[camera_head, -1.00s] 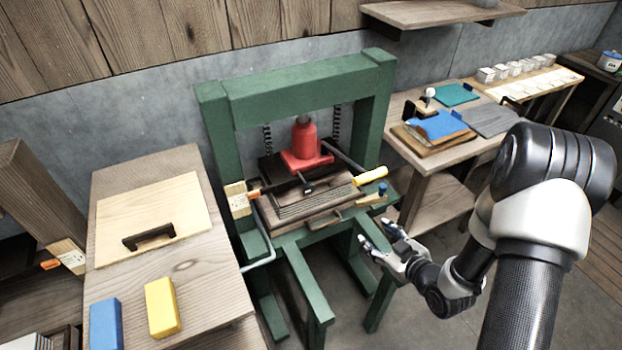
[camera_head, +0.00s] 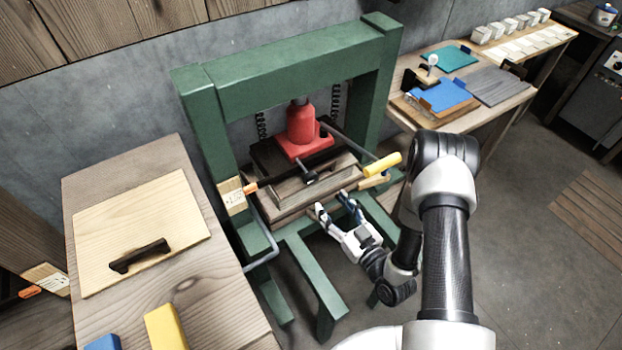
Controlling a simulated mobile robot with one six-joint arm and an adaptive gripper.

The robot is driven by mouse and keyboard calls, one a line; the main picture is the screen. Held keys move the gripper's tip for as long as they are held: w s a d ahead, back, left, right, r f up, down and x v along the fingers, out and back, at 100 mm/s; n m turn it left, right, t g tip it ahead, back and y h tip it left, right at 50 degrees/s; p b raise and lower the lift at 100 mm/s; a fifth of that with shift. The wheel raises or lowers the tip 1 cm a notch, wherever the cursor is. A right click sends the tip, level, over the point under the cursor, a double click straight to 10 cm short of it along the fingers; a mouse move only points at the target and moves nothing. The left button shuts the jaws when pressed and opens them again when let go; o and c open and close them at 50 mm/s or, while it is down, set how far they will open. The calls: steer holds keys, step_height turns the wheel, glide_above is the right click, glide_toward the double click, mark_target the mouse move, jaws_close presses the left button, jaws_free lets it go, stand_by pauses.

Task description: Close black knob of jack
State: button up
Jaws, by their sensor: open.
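The red bottle jack (camera_head: 301,126) stands upright in the green press frame (camera_head: 290,90), on top of the pressing plates. A small black knob (camera_head: 309,178) sticks out at the front of the jack, at its lower side. Its exact turn position is too small to tell. My gripper (camera_head: 334,203) is open and empty, in front of the press and just below and to the right of the black knob. Its fingers point toward the plates and are apart from the knob.
A lever with a yellow handle (camera_head: 382,165) sticks out to the right above my gripper. A tag (camera_head: 232,196) hangs on the left post. A wooden table (camera_head: 190,285) stands at left, and a side table (camera_head: 465,112) with blue and grey sheets at right.

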mark_target(313, 181)
steer(key=b+x, duration=0.2)
steer(key=x, duration=0.9)
steer(key=shift+w+a, duration=0.2)
steer(key=shift+c, duration=0.3)
steer(key=c, duration=1)
